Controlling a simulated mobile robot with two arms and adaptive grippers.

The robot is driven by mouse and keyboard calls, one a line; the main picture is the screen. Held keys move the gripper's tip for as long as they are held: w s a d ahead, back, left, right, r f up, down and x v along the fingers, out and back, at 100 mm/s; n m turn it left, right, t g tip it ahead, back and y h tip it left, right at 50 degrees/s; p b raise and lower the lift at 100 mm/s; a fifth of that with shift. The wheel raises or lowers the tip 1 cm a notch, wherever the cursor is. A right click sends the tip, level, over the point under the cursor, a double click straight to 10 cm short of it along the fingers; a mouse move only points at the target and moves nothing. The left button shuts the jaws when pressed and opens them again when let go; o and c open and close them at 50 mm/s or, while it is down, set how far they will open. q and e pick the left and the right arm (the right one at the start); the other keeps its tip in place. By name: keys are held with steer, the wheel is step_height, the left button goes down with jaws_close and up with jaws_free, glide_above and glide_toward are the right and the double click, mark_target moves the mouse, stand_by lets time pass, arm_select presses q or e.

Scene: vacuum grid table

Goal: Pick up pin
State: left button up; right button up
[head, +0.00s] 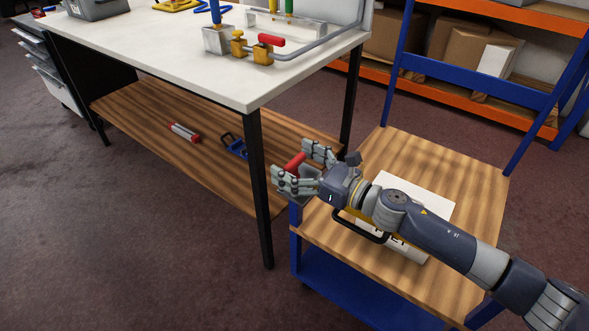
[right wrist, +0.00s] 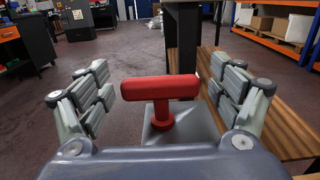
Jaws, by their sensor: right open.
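The pin is a red T-shaped piece (right wrist: 160,88) in the middle of the right wrist view, with a thick crossbar on a short upright stem. It stands on a grey block (right wrist: 200,126), and the stem's lower end meets the block's top. The pin's red bar also shows in the head view (head: 294,161), at the left end of the small wooden-topped cart. My right gripper (head: 291,158) is open, with one finger on each side of the pin. In the wrist view, gaps show between the fingers and the bar. My left gripper is not in view.
The cart (head: 470,200) carries a white box-like item (head: 437,207) under my right arm. A white-topped workbench (head: 150,50) stands to the left, its black leg (head: 258,190) close by. A yellow valve with a red handle (head: 271,40) sits on it. Blue-orange shelving (head: 480,85) is behind.

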steer(key=shift+c, duration=0.2)
steer(key=c, duration=1.1)
steer(key=shift+r, duration=0.2)
steer(key=shift+c, duration=0.2)
